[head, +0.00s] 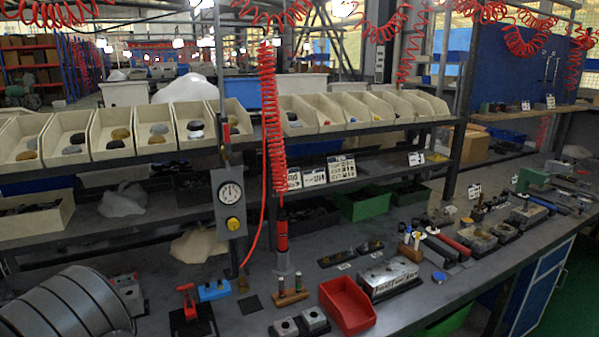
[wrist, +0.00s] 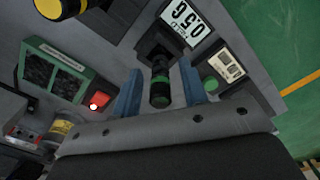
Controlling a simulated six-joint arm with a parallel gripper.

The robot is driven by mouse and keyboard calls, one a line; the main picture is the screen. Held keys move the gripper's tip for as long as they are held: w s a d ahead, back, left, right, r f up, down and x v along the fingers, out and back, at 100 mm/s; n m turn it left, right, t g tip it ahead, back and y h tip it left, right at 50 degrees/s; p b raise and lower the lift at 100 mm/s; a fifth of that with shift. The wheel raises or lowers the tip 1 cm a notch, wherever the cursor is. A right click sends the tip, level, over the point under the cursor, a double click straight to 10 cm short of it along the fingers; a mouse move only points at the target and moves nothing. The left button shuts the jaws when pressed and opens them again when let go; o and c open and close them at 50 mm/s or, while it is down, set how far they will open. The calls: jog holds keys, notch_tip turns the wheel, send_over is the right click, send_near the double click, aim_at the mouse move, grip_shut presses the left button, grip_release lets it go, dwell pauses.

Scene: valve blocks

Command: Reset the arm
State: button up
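My gripper (wrist: 160,68) shows in the wrist view, with its two blue fingers spread apart. A black cylindrical tool with a green band (wrist: 160,88) lies in the picture between the fingers, with gaps on both sides. I see no finger touching it. Its depth relative to the fingertips is hard to tell. I cannot make out my gripper in the head view.
In the wrist view, a display reading 0.50 (wrist: 186,22), a green-framed box (wrist: 55,72) and a lit red button (wrist: 98,101) are nearby. In the head view, a red bin (head: 347,306), a metal block (head: 388,278) and a hanging red tool (head: 282,236) crowd the bench.

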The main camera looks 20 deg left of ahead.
notch_tip(320, 180, up, 11)
notch_tip(320, 180, down, 12)
jog(key=shift+d+f, duration=0.1)
jog(key=shift+f, duration=0.1)
jog(key=r, duration=0.5)
jog(key=shift+w+d+r, duration=0.1)
jog(key=shift+w, duration=0.25)
jog(key=w+d+r, duration=0.6)
jog(key=w+r, duration=0.1)
jog(key=w, duration=0.2)
jog(key=w+a+f, duration=0.2)
jog(key=w, duration=0.4)
jog(key=w+a+f, duration=0.3)
jog(key=w, duration=0.4)
jog(key=shift+w, duration=0.3)
